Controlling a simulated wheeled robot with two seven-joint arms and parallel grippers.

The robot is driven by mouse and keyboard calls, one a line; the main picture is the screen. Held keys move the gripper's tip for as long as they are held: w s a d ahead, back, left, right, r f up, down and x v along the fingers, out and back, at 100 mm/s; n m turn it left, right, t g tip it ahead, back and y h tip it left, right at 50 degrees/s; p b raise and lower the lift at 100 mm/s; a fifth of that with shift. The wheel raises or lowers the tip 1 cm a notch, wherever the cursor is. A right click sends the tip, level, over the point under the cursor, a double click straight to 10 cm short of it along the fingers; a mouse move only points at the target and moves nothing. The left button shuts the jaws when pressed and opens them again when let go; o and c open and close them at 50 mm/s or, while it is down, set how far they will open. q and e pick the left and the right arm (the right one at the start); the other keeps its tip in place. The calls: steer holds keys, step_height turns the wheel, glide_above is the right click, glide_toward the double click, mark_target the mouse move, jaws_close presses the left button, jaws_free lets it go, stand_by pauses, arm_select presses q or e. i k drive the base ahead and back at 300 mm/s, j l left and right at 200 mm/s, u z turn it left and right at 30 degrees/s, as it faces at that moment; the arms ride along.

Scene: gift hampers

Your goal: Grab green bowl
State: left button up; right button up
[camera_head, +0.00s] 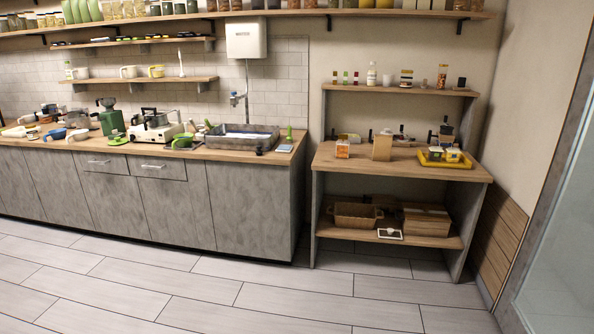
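A small green rounded vessel (182,142), which looks like the green bowl, sits on the long wooden counter (236,155) between the cooker and the sink. It is small and far off, so I cannot be sure of its shape. A flat green item (117,142) lies near the counter's front edge farther left. Neither of my grippers is in view, and nothing is seen touching the green vessel.
A metal sink (240,139) is right of the vessel, and a white cooker (153,131) is left of it. A green appliance (111,121) stands farther left. A wooden shelf unit (399,170) stands to the right. The tiled floor (200,290) is clear.

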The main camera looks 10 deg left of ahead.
mark_target(181, 142)
steer(key=i+u, duration=0.1)
steer(key=i, duration=0.45)
steer(key=i+l+u, duration=0.1)
steer(key=i, duration=0.45)
steer(key=i+l+u, duration=0.15)
steer(key=i, duration=0.45)
steer(key=i+j+u, duration=0.2)
steer(key=i+u, duration=0.2)
steer(key=i, duration=0.55)
steer(key=i+l+u, duration=0.15)
steer(key=i+u, duration=0.25)
steer(key=i, duration=0.55)
